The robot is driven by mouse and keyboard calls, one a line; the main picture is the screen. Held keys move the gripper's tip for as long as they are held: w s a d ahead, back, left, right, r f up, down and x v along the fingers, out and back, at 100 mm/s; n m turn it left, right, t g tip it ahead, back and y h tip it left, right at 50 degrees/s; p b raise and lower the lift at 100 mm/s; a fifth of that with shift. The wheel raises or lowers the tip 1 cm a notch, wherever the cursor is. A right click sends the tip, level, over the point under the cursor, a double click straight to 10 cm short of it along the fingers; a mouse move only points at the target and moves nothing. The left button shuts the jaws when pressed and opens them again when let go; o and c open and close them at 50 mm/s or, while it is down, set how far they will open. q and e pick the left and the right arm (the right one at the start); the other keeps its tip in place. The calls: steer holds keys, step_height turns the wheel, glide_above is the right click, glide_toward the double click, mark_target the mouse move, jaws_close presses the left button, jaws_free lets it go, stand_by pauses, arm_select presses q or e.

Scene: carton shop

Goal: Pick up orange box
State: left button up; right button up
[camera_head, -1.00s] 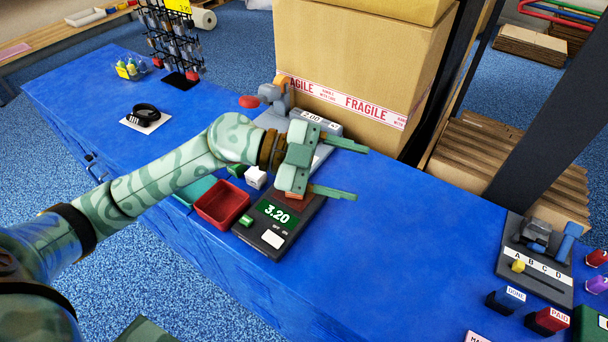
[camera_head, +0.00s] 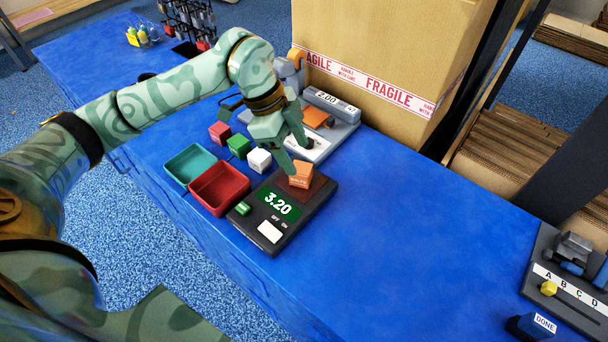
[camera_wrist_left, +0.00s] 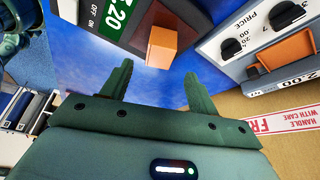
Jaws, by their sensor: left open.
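The orange box (camera_head: 301,175) is a small cube sitting on the brown plate of the black scale (camera_head: 270,232), whose display reads 3.20. It also shows in the left wrist view (camera_wrist_left: 161,47), just beyond the fingers. My left gripper (camera_head: 297,159) is above and behind the box, fingers pointing down, one fingertip close to the box in the picture. In the left wrist view the left gripper (camera_wrist_left: 160,82) is open with nothing between its fingers. I cannot tell whether a finger touches the box. My right gripper is not in view.
A red tray (camera_head: 219,208) and a teal tray (camera_head: 172,165) stand left of the scale, with white (camera_head: 259,160), green (camera_head: 239,146) and red (camera_head: 220,132) cubes nearby. A price machine (camera_head: 335,135) and a large carton (camera_head: 380,60) stand behind.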

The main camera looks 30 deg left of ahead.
mark_target(301, 168)
arm_select(q)
steer(key=shift+d+f, duration=0.15)
steer(key=shift+f, duration=0.4)
steer(key=b+x, duration=0.1)
steer(key=x, duration=0.1)
steer(key=b+x, duration=0.2)
steer(key=shift+s+a+f, duration=0.1)
steer(key=shift+a+f, duration=0.1)
steer(key=shift+d+f, duration=0.15)
steer(key=shift+f, duration=0.15)
steer(key=shift+r, duration=0.2)
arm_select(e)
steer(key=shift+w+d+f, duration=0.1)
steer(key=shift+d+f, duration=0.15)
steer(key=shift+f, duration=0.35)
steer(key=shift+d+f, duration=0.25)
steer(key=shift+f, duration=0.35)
arm_select(q)
steer(key=c, duration=1.2)
steer(key=shift+c, duration=0.2)
